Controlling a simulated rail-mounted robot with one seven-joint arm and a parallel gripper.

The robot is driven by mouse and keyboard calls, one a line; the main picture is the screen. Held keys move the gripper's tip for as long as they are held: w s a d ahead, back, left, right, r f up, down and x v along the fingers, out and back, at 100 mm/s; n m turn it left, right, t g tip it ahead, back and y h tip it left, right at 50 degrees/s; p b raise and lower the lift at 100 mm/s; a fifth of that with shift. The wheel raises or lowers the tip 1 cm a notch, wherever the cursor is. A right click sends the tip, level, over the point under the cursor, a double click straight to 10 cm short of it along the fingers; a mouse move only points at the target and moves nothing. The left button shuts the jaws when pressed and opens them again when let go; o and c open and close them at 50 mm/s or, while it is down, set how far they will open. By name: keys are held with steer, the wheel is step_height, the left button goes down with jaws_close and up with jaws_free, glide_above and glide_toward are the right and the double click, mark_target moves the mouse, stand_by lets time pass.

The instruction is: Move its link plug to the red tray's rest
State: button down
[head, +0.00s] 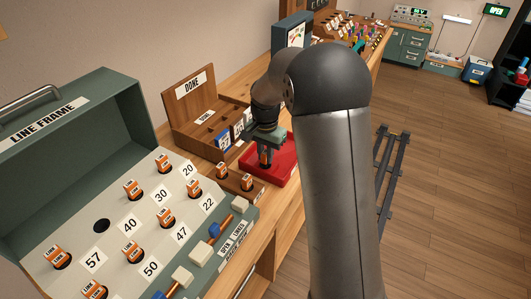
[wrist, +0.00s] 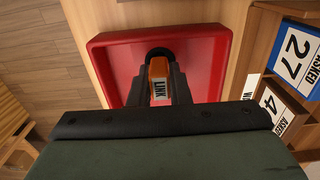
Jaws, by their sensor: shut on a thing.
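My gripper (head: 265,147) is shut on an orange link plug (head: 265,158) at the red tray (head: 289,172). In the wrist view the plug (wrist: 158,84), with its white LINK label, sits between the two dark fingers (wrist: 160,78). The red tray (wrist: 215,70) lies beneath and around them. A dark round rest (wrist: 160,53) shows just beyond the plug, partly hidden by the plug and fingers. I cannot tell whether the plug touches the rest or hangs just above it.
The green LINE FRAME case (head: 70,120) stands left, its sloped panel holding several orange plugs and one bare dark hole (head: 102,226). A wooden DONE box (head: 190,105) stands behind the tray. ASKED cards (wrist: 298,55) are close beside it. Two more plugs (head: 222,171) sit near the tray.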

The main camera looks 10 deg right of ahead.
steer(key=shift+f+b, duration=0.35)
steer(key=shift+f, duration=0.3)
steer(key=c, duration=1)
jaws_free()
steer(key=shift+c, duration=0.2)
steer(key=shift+r, duration=0.1)
steer(key=shift+r+p, duration=2.65)
steer(key=shift+r, duration=1.05)
steer(key=shift+r, duration=0.1)
steer(key=shift+r+p, duration=1.45)
steer(key=shift+r, duration=0.45)
